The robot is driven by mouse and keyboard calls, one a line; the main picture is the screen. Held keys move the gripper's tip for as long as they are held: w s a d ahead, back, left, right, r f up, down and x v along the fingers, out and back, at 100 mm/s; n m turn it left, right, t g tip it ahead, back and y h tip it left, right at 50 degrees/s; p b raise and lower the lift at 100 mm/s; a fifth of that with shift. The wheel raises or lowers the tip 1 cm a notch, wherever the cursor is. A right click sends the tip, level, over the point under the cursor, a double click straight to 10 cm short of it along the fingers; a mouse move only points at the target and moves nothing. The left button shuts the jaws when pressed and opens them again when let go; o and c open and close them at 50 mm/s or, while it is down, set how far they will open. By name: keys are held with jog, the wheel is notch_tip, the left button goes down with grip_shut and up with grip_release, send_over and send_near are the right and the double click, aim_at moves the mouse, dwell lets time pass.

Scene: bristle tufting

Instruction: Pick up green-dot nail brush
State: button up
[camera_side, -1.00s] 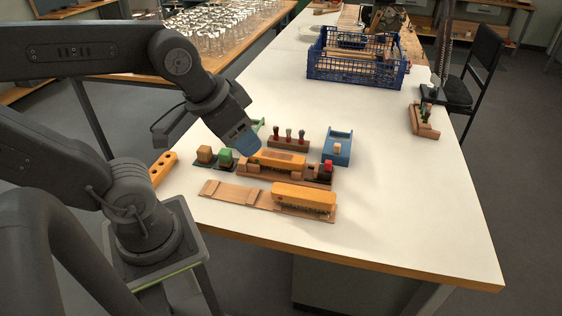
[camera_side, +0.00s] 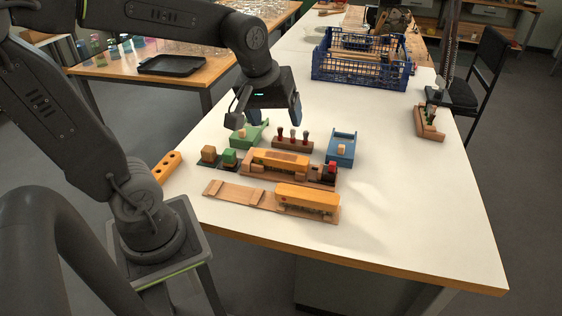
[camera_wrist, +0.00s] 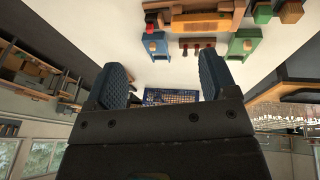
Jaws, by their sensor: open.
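Two orange-yellow block brushes are in the side view. One brush (camera_side: 280,160) sits in a wooden holder in the middle of the group and shows a small greenish patch near its left end. The other brush (camera_side: 307,198) lies on the right part of a long wooden rack nearer the table's front. I cannot make out for sure which has a green dot. My gripper (camera_side: 268,118) is open and empty above the table, behind the brushes. In the wrist view, my blue fingers (camera_wrist: 162,75) are spread apart, with an orange brush (camera_wrist: 205,22) ahead near the top edge.
A green tray (camera_side: 242,140), a rack of pegs (camera_side: 292,146) and a blue tray (camera_side: 341,160) stand behind the brushes. Green and tan blocks (camera_side: 229,156) are at left. A blue crate (camera_side: 335,75) stands further back.

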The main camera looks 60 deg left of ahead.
jog(key=w+a+f+n+g, duration=0.2)
jog(key=w+a+f+n, duration=0.3)
jog(key=w+a+n, duration=0.3)
jog(key=n+g, duration=0.2)
jog(key=n, duration=0.8)
send_near(281, 156)
jog(key=shift+h, duration=0.3)
jog(key=f, duration=0.4)
jog(key=s+f, duration=0.1)
jog(key=f, duration=0.1)
jog(key=shift+a+f, duration=0.15)
jog(key=shift+a, duration=0.1)
jog(key=shift+w+d+f, duration=0.1)
jog(key=shift+w+f, duration=0.1)
jog(key=shift+f, duration=1.2)
jog(key=shift+w+f, duration=0.15)
jog(key=shift+f, duration=1.3)
jog(key=shift+c, duration=0.4)
jog(key=c, duration=1)
